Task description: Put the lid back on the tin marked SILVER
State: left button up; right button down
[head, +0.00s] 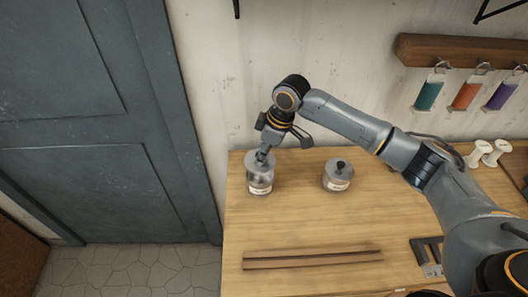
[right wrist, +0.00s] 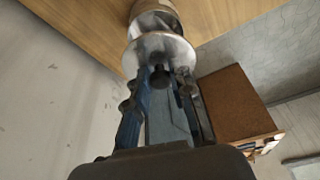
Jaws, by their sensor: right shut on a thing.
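A grey metal tin (head: 260,187) with a pale label stands at the bench's left end. My right gripper (head: 263,154) comes down from above and is shut on the dark knob of a round grey lid (right wrist: 160,52). In the right wrist view the lid is in line with the tin (right wrist: 156,20); I cannot tell whether it rests on the rim or hangs just above it. A second tin (head: 338,183) with a dark-knobbed lid on it stands to the right. The label writing is too small to read. My left gripper is out of view.
The wooden bench (head: 300,222) is mostly clear in front of the tins. Dark strips (head: 312,259) lie near its front. White spools (head: 487,153) stand at the right, below a rack (head: 460,50) with coloured hanging items. A wall is close behind.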

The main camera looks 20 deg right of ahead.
notch_tip(320, 180, down, 3)
jog(key=b, duration=0.3)
jog(key=shift+f, duration=0.4)
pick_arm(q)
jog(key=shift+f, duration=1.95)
pick_arm(e)
jog(key=shift+f, duration=0.65)
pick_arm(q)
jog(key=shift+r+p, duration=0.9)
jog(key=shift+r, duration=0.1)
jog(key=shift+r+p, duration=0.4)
pick_arm(e)
jog(key=shift+f, duration=0.1)
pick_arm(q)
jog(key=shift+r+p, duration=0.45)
pick_arm(e)
jog(key=c, duration=0.6)
grip_release()
